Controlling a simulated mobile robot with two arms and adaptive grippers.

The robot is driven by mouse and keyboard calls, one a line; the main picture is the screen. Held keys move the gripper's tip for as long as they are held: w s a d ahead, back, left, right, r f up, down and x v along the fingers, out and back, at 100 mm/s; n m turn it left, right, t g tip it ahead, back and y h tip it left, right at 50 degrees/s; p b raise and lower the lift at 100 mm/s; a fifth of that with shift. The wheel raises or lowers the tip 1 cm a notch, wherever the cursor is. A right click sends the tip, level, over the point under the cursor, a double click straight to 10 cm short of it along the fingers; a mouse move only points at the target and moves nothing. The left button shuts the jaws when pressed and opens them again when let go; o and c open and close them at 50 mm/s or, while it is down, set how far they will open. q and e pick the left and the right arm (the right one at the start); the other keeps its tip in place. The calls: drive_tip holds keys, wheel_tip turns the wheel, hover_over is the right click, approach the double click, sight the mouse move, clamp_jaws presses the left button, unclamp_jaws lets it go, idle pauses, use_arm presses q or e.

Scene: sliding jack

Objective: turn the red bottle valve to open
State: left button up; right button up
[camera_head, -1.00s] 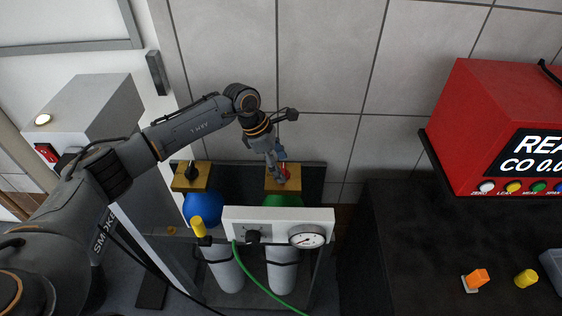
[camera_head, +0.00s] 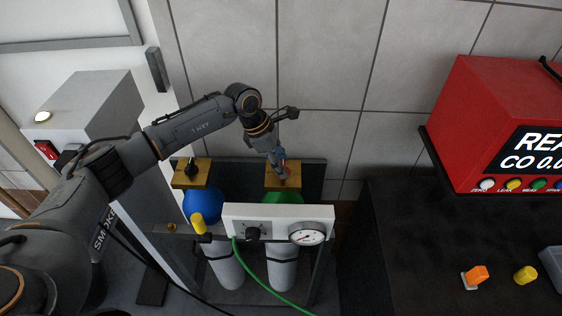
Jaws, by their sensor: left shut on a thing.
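The red bottle valve (camera_head: 286,165) sits on the brass-coloured block above the green-topped bottle (camera_head: 282,197). Only a little red shows, as my left gripper (camera_head: 280,170) covers most of it. My left gripper comes down on it from above and is shut on it. How far the valve is turned cannot be told. A second bottle with a blue top (camera_head: 201,205) stands to the left, with a black valve (camera_head: 191,167) on its own block. My right gripper is out of view.
A white panel (camera_head: 235,214) with a black knob and a gauge (camera_head: 307,233) stands in front of the bottles. A green hose (camera_head: 262,281) hangs from it. A red CO analyser (camera_head: 480,110) and a dark bench (camera_head: 400,235) stand on the right.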

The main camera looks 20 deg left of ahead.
use_arm(q)
drive_tip(key=n, duration=0.2)
drive_tip(key=n+t+y+b, duration=0.1)
drive_tip(key=n, duration=0.1)
drive_tip(key=shift+s+d+f+t+b, duration=0.1)
drive_tip(key=shift+s+f+t+b, duration=0.05)
drive_tip(key=shift+t+b, duration=0.15)
drive_tip(key=n+t+y+b, duration=0.1)
drive_tip(key=n+b, duration=0.1)
drive_tip(key=n, duration=0.2)
drive_tip(key=shift+d, duration=0.1)
drive_tip(key=n+y+b, duration=0.1)
drive_tip(key=n+b, duration=0.1)
drive_tip(key=n+y+b, duration=0.1)
drive_tip(key=n+b, duration=0.1)
drive_tip(key=n, duration=0.1)
drive_tip(key=shift+d+f+t, duration=0.1)
drive_tip(key=shift+d+t, duration=0.05)
drive_tip(key=shift+t, duration=0.15)
drive_tip(key=shift+n+y+b, duration=0.8)
drive_tip(key=shift+n+b, duration=0.85)
drive_tip(key=shift+n, duration=0.55)
drive_tip(key=shift+r, duration=0.2)
drive_tip(key=o, duration=1.2)
drive_tip(key=shift+c, duration=0.2)
